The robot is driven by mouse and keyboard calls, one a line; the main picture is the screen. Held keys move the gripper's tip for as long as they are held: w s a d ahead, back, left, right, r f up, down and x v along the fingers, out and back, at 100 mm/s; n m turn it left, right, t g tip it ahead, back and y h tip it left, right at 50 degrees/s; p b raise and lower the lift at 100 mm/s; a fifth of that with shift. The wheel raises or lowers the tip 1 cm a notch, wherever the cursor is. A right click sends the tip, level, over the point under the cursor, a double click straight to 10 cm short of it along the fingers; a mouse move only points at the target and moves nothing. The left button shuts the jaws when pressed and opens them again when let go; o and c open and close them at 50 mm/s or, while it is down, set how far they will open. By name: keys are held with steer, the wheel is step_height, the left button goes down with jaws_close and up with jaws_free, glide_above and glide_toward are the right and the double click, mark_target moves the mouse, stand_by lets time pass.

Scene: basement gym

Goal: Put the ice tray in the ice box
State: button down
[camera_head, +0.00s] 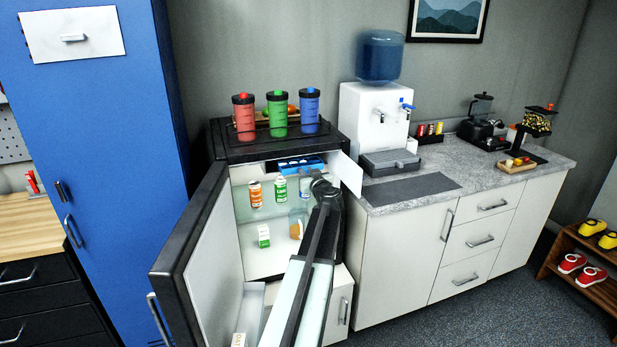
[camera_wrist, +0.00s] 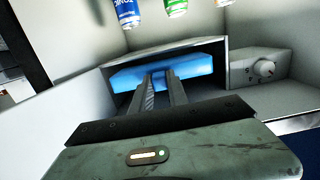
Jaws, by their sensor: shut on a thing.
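The blue ice tray (camera_wrist: 165,70) is in the mouth of the ice box (camera_wrist: 215,47) in the wrist view. My gripper (camera_wrist: 160,76) is shut on the tray's near edge, with both fingers reaching into the opening. In the head view the blue tray (camera_head: 298,163) shows in the ice box (camera_head: 268,170) at the top of the open fridge. My arm comes up from below and hides part of the opening. I cannot tell how deep the tray sits or whether it rests on the floor of the box.
A white flap (camera_head: 346,173) stands open right of the ice box. An orange can (camera_head: 255,193), a green can (camera_head: 280,189) and a small carton (camera_head: 264,236) stand on shelves below. The fridge door (camera_head: 205,255) is open to the left. A dial (camera_wrist: 264,68) is beside the box.

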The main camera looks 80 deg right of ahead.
mark_target(298, 163)
steer(key=shift+r+x, duration=0.2)
steer(key=shift+x, duration=1.5)
steer(key=shift+r+x, duration=0.15)
steer(key=shift+x, duration=1.55)
steer(key=shift+r+x, duration=0.2)
steer(key=shift+x, duration=1.45)
steer(key=shift+d+f, duration=0.2)
steer(key=shift+f+b, duration=0.35)
steer(key=shift+b, duration=0.2)
steer(key=c, duration=1.2)
jaws_free()
steer(key=shift+a, duration=0.1)
steer(key=v, duration=0.8)
steer(key=shift+p, duration=0.4)
